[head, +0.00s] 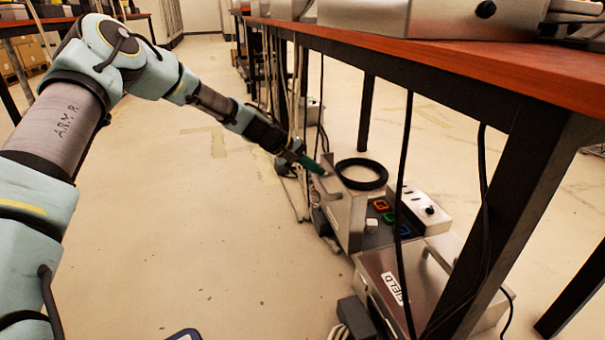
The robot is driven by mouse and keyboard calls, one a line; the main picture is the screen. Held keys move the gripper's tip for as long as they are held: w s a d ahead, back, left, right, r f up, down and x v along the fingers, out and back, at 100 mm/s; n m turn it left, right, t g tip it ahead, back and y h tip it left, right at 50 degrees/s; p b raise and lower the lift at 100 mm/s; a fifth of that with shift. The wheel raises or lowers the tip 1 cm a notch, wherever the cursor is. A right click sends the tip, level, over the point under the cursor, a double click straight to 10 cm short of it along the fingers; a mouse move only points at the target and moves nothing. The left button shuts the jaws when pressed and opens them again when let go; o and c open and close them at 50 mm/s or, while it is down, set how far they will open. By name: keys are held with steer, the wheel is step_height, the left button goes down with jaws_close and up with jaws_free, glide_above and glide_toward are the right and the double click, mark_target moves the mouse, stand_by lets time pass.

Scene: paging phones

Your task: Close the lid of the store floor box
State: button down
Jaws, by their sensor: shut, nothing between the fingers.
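A metal floor box (372,238) stands on the floor under the bench, with coloured square buttons in its open top. Its lid (343,207) stands up at the box's left side. No "store" label is legible on it. My gripper (318,167) is shut and empty, with its green fingertips at the upper edge of the raised lid. I cannot tell whether they touch it. A nearer metal box (375,272) is labelled "FIELD", and its lid is down.
A bench with an orange-brown top (470,62) overhangs the boxes on dark legs. A black cable (403,170) hangs in front of them. A black ring (361,174) and a control panel (425,207) are behind the lid. The floor (200,230) at left is clear.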

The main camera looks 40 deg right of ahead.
steer(key=shift+s+d, duration=0.3)
steer(key=shift+d, duration=0.5)
steer(key=shift+d, duration=0.1)
